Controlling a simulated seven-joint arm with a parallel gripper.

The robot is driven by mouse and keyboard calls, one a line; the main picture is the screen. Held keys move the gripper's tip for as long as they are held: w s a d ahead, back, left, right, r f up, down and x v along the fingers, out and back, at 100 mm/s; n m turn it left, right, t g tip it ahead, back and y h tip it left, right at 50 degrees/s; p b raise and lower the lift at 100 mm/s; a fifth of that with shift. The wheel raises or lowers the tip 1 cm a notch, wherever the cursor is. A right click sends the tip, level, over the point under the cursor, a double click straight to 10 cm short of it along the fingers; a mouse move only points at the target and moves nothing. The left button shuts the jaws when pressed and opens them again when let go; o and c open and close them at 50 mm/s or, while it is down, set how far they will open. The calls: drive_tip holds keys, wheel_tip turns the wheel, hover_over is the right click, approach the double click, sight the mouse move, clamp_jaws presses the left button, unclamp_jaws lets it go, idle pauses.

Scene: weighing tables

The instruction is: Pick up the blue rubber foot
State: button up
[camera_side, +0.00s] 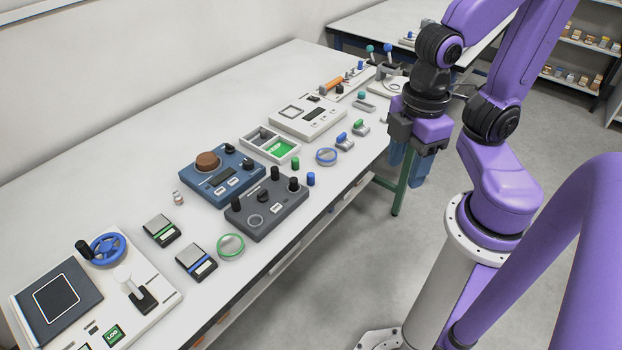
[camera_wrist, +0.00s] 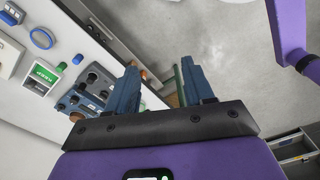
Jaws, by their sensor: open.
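The blue rubber foot (camera_side: 311,179) appears as a small upright blue cylinder on the white table, near its front edge. It stands just right of the dark grey control box and in front of a similar green cylinder (camera_side: 295,162). In the wrist view the blue foot (camera_wrist: 78,59) is at the left, beside the green cylinder (camera_wrist: 61,67). My gripper (camera_side: 408,168) points down beyond the table's front edge, to the right of the foot and well apart from it. In the wrist view its two fingers (camera_wrist: 160,68) are spread with nothing between them.
The dark grey box (camera_side: 266,206) with black knobs stands close left of the foot. A blue ring (camera_side: 326,157) and small blue-handled parts (camera_side: 343,141) lie to its right. A compartment tray (camera_side: 288,155) is behind. Bare table lies around the foot's front side.

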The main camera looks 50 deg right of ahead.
drive_tip(key=n, duration=0.6)
hover_over(311, 174)
wheel_tip(311, 174, down, 6)
wheel_tip(311, 174, down, 12)
drive_tip(key=shift+w+d+r, duration=0.1)
drive_tip(key=shift+d+r, duration=0.05)
drive_tip(key=shift+r, duration=0.05)
drive_tip(key=shift+a+f, duration=0.2)
drive_tip(key=shift+f, duration=2.65)
clamp_jaws()
